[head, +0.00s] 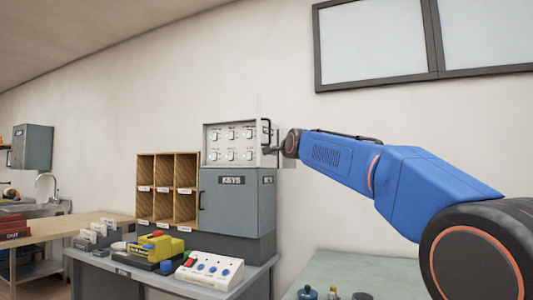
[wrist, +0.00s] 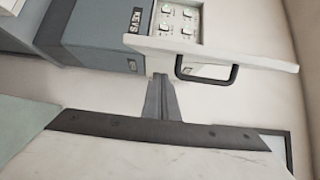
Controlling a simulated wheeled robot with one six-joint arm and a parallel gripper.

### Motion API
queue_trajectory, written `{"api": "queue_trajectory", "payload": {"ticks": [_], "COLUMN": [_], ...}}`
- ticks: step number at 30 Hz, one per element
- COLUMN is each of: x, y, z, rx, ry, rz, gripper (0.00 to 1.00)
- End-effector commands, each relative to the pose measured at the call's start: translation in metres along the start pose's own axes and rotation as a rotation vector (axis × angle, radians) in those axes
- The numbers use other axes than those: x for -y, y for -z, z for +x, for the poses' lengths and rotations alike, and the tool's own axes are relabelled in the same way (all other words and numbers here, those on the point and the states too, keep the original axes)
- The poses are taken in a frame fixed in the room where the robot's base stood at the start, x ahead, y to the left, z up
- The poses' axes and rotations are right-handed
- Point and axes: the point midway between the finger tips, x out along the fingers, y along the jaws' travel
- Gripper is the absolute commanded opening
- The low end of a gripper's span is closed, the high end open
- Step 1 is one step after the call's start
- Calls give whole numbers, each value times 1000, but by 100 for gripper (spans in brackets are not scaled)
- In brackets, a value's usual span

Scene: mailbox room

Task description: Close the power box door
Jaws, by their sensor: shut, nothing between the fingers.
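The power box (head: 229,146) is a pale box with several switches, on top of the grey keys cabinet. Its door (head: 258,108) stands open, seen nearly edge-on at the box's right side, with a black handle (head: 267,131). In the wrist view the door (wrist: 250,56) is a pale panel crossing the upper middle, its handle (wrist: 208,80) facing me, with the switches (wrist: 177,18) beyond. My gripper (wrist: 160,77) is shut and empty, its tips close to the door's outer side beside the handle; contact cannot be told. In the head view my gripper (head: 277,149) is right of the door, partly hidden.
The grey keys cabinet (head: 237,205) and wooden pigeonholes (head: 168,190) stand below and left. A table holds a yellow device (head: 155,247) and a white button panel (head: 210,270). Bare wall lies right of the box, under a window (head: 375,40).

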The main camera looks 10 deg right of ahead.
Motion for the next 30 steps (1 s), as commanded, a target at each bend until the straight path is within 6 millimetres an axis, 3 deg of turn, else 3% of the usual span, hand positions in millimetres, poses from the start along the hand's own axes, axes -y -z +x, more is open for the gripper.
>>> {"api": "queue_trajectory", "payload": {"ticks": [12,30], "x": [-1,0], "y": [-26,-28], "z": [7,6], "rx": [1,0], "ry": [-1,0], "rz": [0,0], "gripper": [0,0]}}
